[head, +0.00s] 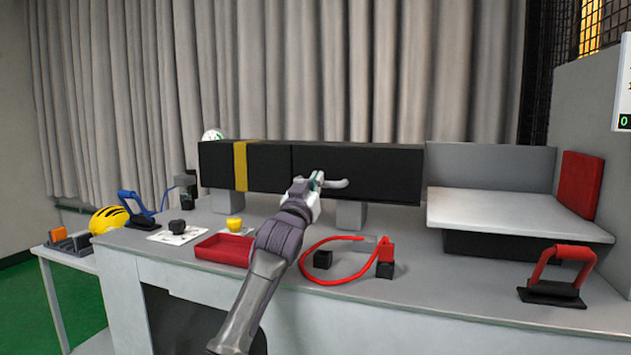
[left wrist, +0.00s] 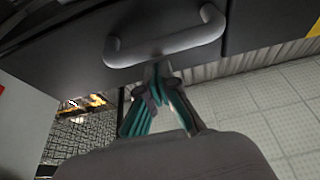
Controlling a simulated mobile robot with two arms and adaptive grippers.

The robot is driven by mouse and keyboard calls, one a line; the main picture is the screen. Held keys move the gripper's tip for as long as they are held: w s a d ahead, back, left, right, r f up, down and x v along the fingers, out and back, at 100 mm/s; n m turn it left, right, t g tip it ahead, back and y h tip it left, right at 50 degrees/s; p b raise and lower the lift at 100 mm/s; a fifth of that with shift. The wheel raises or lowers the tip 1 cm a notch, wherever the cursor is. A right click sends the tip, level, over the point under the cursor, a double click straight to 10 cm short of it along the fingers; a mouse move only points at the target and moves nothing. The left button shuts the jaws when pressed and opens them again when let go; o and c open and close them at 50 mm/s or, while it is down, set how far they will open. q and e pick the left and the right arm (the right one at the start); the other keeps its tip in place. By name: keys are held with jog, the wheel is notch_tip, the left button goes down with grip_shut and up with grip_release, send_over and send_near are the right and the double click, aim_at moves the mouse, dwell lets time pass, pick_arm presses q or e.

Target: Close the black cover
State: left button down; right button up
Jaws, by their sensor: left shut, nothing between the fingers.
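The black cover (head: 375,177) is the right-hand panel of a long black box, with a grey bar handle (head: 336,184) on its front. In the head view it looks about flush with the box's left part, with a thin seam between them; I cannot tell whether it is fully closed. My left gripper (head: 317,180) is in front of the cover at the handle's left end. In the left wrist view the shut, empty fingertips (left wrist: 158,68) are close to the handle (left wrist: 165,45); I cannot tell whether they touch it. My right gripper is not in view.
The box has a yellow band (head: 240,166) and stands on grey blocks (head: 351,215). On the bench are a red tray (head: 224,250), a red cable loop (head: 337,282) and a red-handled block (head: 554,290). A white raised shelf (head: 510,212) stands at the right.

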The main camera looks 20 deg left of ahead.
pick_arm(q)
jog(key=v, duration=0.7)
jog(key=shift+s, duration=0.3)
jog(key=shift+f, duration=0.15)
